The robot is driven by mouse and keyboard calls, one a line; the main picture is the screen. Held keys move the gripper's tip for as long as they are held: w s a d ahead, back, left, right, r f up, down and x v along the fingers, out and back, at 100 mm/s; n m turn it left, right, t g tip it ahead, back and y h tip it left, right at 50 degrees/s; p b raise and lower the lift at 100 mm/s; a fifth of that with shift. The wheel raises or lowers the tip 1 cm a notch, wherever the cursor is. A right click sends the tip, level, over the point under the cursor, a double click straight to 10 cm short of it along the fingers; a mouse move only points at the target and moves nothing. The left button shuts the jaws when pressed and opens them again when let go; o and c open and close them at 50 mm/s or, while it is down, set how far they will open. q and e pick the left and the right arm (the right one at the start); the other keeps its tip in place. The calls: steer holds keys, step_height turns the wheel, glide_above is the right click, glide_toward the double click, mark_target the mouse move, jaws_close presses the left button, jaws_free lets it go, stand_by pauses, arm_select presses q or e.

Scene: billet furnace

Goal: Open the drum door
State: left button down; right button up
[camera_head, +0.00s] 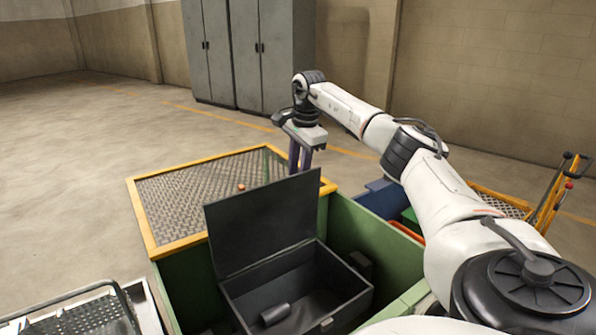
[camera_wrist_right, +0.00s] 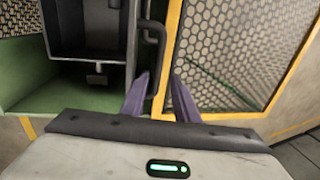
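I cannot tell for sure which part is the drum door. A yellow-framed mesh panel (camera_head: 205,190) lies flat on top of a green housing (camera_head: 395,255); it also shows in the right wrist view (camera_wrist_right: 235,50). A black box (camera_head: 300,290) with its lid (camera_head: 265,222) raised sits in the housing's opening, with a dark cylinder (camera_head: 275,313) inside. My right gripper (camera_head: 299,168) points down behind the raised lid, near the panel's right edge. Its purple fingers (camera_wrist_right: 161,75) are apart, with a dark bent bar (camera_wrist_right: 153,35) and the yellow frame edge beyond them. My left gripper is out of view.
A small orange ball or knob (camera_head: 241,187) is on the mesh. Grey cabinets (camera_head: 250,55) stand at the back wall. A yellow-handled cart (camera_head: 555,195) is at the right, and a grey mesh rack (camera_head: 85,315) at the lower left. Floor left of the panel is clear.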

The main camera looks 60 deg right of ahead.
step_height(320, 180, up, 10)
steer(key=s, duration=0.1)
steer(key=shift+s+a, duration=0.35)
stand_by(0.5)
